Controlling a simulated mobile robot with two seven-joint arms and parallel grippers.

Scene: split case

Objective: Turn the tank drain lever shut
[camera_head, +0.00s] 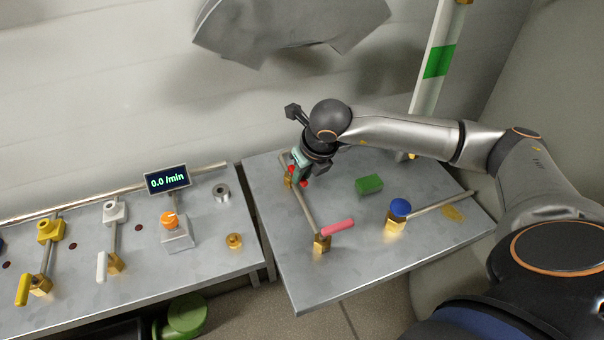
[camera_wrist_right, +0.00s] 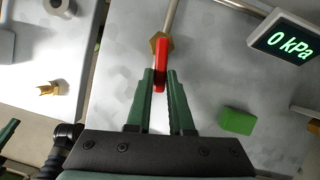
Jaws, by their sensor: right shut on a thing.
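A red lever (camera_wrist_right: 161,64) sits on a brass valve body (camera_wrist_right: 160,43) on a thin pipe. In the right wrist view my right gripper (camera_wrist_right: 160,80) has its green fingers closed on the lever's near end. In the head view my right gripper (camera_head: 299,172) is at the far left part of the right-hand table, and its fingers partly hide this lever. A second, pinkish-red lever (camera_head: 338,228) on a brass valve (camera_head: 321,246) stands nearer the front, apart from the gripper. No label shows which lever is the tank drain.
A green block (camera_head: 369,184) and a blue-knobbed valve (camera_head: 400,208) stand to the right on the table. A display (camera_wrist_right: 284,42) reads 0 kPa. The left bench holds a 0.0 l/min display (camera_head: 167,179), an orange knob (camera_head: 169,219) and yellow (camera_head: 23,289) and white (camera_head: 102,267) levers.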

